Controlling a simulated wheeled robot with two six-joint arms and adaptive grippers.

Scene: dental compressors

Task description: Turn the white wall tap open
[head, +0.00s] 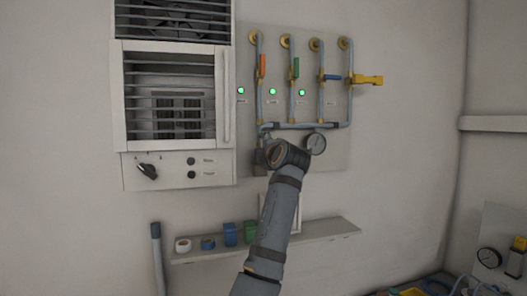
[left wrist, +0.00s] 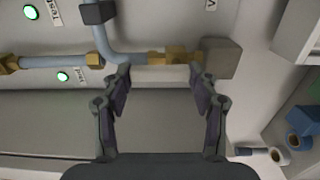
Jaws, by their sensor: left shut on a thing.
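In the left wrist view a pale white bar (left wrist: 160,75), which looks like the white tap's handle, spans between the fingertips of my left gripper (left wrist: 160,80). The gripper is shut on it, one finger at each end. A brass fitting (left wrist: 178,56) and grey box (left wrist: 222,58) sit right behind it on the pipe. In the head view my left arm reaches up to the lower left of the pipe panel (head: 335,110), and its wrist hides the white tap and the fingers. My right gripper is not in view.
Red (head: 262,66), green (head: 296,68), blue (head: 333,77) and yellow (head: 367,80) handles sit higher on the panel. A gauge (head: 316,143) is just right of my wrist. A louvred cabinet (head: 170,110) stands left. A shelf (head: 330,232) with small items runs below.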

